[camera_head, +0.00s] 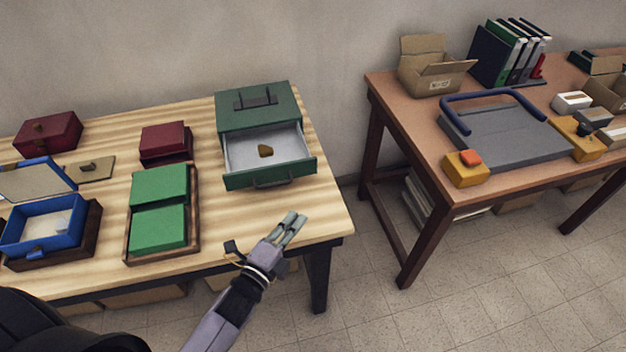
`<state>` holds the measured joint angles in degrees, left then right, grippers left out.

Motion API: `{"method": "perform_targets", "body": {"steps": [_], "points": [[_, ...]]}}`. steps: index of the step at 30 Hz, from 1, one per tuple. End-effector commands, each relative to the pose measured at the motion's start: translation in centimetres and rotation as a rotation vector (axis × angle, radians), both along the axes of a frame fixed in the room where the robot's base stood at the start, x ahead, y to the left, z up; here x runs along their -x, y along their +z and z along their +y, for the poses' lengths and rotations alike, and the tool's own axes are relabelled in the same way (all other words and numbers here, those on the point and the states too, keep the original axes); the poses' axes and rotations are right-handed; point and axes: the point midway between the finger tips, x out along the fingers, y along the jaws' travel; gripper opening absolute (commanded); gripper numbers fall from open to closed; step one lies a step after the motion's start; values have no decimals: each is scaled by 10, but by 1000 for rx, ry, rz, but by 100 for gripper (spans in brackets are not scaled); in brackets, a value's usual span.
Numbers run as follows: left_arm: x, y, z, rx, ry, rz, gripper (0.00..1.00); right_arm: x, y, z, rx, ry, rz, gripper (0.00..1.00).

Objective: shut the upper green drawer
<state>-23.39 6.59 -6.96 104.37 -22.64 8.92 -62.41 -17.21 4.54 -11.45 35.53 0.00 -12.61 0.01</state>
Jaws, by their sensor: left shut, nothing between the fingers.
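The green drawer unit (230,119) stands at the back right of the light wooden table, with a dark handle on top. Its green drawer (240,181) is pulled out toward the front, with a grey inside and a handle on its front face. A small brown lump (265,151) lies in the drawer. I see only this one drawer; I cannot make out another below it. My left gripper (294,222) is shut and empty, in front of the drawer and apart from it, near the table's front right corner. My right gripper is out of view.
A wooden tray (194,210) with two green boxes stands left of the drawer. Farther left are red boxes (166,142) and an open blue box (62,239). A gap separates this table from the brown table (380,112) at right. Bare tabletop lies before the drawer.

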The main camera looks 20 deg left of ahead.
Motion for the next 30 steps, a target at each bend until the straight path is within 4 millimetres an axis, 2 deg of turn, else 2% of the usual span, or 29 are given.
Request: {"method": "perform_targets", "body": {"steps": [5,8,20,24,30], "points": [[-7,4,-6,-32,-22,-41,0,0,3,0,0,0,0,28],[-21,5,-9,-31,-21,-40,0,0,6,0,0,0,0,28],[-102,6,-28,-28,-21,-38,0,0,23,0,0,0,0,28],[-118,5,-14,-32,-20,-35,0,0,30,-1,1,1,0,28],[-130,3,-7,-29,-20,-36,0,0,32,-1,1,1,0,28]]}}
